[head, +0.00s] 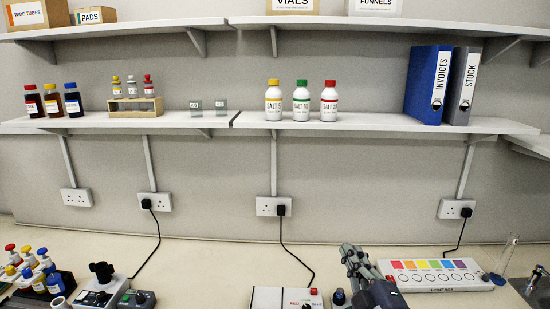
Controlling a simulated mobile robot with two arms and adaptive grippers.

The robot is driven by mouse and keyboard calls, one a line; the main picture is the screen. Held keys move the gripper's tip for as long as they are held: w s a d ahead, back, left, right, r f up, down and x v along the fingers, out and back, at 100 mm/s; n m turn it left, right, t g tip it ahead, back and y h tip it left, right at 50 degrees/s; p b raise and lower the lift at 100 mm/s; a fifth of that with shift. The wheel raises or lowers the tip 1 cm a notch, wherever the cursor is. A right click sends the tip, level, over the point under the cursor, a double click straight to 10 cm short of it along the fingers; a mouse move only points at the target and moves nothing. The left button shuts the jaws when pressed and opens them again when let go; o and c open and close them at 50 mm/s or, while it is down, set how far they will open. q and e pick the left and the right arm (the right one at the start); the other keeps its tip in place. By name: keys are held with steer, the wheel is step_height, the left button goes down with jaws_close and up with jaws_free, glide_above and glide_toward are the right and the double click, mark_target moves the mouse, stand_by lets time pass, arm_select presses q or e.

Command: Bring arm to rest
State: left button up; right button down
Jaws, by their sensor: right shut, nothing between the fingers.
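My right gripper (352,262) shows at the bottom of the head view, right of centre, raised over the bench. Its fingers point up and are closed together with nothing between them. It is between a white control box with a red button (285,298) on its left and a light box with coloured squares (434,274) on its right. My left gripper is not in view.
The bench (225,262) is clear at centre back. Pump bottles (37,272) and a knobbed device (101,290) stand at left; a glass cylinder (507,256) stands at right. Shelves (380,123) above hold bottles and binders. Cables run down to the bench.

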steer(key=s+d+f+m+g+h, duration=0.2)
steer(key=s+f+m+g, duration=0.25)
steer(key=s+f, duration=0.4)
steer(key=s+d+f+m+g+h, duration=0.2)
steer(key=s+d+f+m+g, duration=0.25)
steer(key=f, duration=0.65)
steer(key=s+a+f+m+g, duration=0.2)
steer(key=s+f+g, duration=0.2)
steer(key=s, duration=0.6)
steer(key=s+a+f+m+g, duration=0.1)
steer(key=s+f+m+g, duration=0.3)
steer(key=s, duration=0.7)
step_height(320, 180, down, 38)
steer(key=s+n+b, duration=0.1)
steer(key=n+b, duration=0.1)
steer(key=b, duration=1)
steer(key=s+d+f+b, duration=0.1)
steer(key=s+f+b, duration=0.2)
steer(key=s+f, duration=0.2)
steer(key=s+d+f+g+b, duration=0.1)
steer(key=s+f+b, duration=0.2)
steer(key=f, duration=0.9)
steer(key=s+f+b, duration=0.4)
steer(key=s+f, duration=0.5)
steer(key=shift+d+f+g+y, duration=0.2)
steer(key=shift+d+g+y, duration=0.1)
steer(key=shift+d, duration=0.1)
